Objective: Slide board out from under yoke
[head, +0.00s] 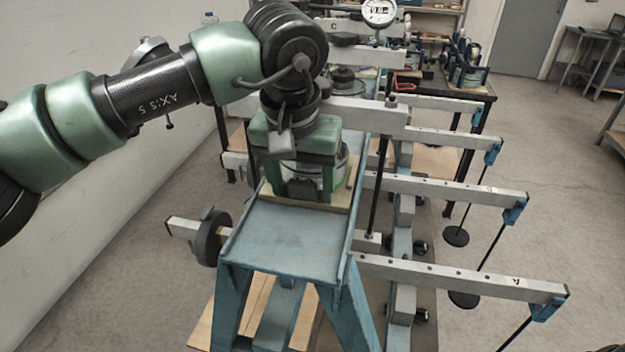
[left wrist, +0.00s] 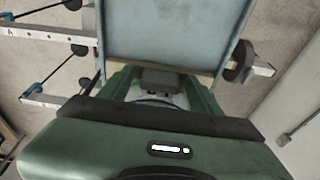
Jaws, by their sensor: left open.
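A thin tan wooden board (head: 338,197) lies on the blue-grey bed of the near lever frame, with a clear round cell (head: 345,165) on it. The yoke has a light grey crossbar (head: 365,114) with a black rod (head: 378,185) down its right side; its left part is hidden behind my arm. My left gripper (head: 302,187) is open, pointing down in front of the cell, low over the board's near part. Its green fingers (left wrist: 160,92) also show in the left wrist view, apart, with a grey part between them. Whether they touch the board cannot be told. My right gripper is not in view.
The bare bed (head: 290,240) in front of the board is clear, with raised side edges. A round dark weight (head: 211,237) sits on a bar at left. Several grey lever beams (head: 450,273) with hanging rods reach out to the right. More apparatus stands behind.

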